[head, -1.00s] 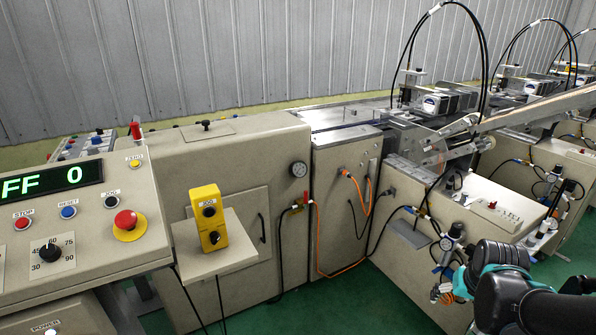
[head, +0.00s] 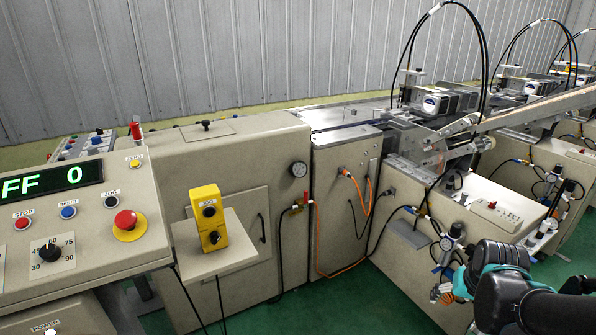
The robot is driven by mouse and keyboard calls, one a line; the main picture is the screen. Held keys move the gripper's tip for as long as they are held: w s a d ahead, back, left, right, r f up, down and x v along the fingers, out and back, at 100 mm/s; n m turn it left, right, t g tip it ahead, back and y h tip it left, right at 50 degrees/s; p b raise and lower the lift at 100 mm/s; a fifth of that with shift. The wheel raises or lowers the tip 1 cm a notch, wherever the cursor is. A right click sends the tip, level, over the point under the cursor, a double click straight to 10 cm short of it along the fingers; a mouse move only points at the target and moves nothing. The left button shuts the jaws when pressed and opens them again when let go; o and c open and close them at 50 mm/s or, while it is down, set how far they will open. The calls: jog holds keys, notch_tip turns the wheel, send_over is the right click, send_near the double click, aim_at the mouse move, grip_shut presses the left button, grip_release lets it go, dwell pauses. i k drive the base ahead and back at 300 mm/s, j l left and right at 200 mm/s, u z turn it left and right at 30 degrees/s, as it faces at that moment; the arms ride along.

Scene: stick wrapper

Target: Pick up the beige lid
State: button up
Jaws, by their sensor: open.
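The beige lid (head: 208,131) is a flat, thin panel with a small black knob on top. It lies flat on the top of the beige machine cabinet (head: 240,152), left of centre in the head view. Nothing touches or covers it. My arm, black and teal, shows at the lower right, well away from the lid. My gripper cannot be made out in this view.
A control panel (head: 91,239) with buttons stands at the left front. A yellow button box (head: 208,218) sits on a shelf before the cabinet. Black hoses (head: 484,55) arch over the machines at the right. Green floor (head: 345,300) is open in front.

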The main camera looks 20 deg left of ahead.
aim_at(207, 130)
jog(key=u, duration=1.6)
jog(key=i+j+z, duration=0.1)
jog(key=i+z, duration=0.15)
jog(key=i+j+z, duration=0.25)
jog(key=i+l, duration=0.05)
jog(key=l, duration=0.05)
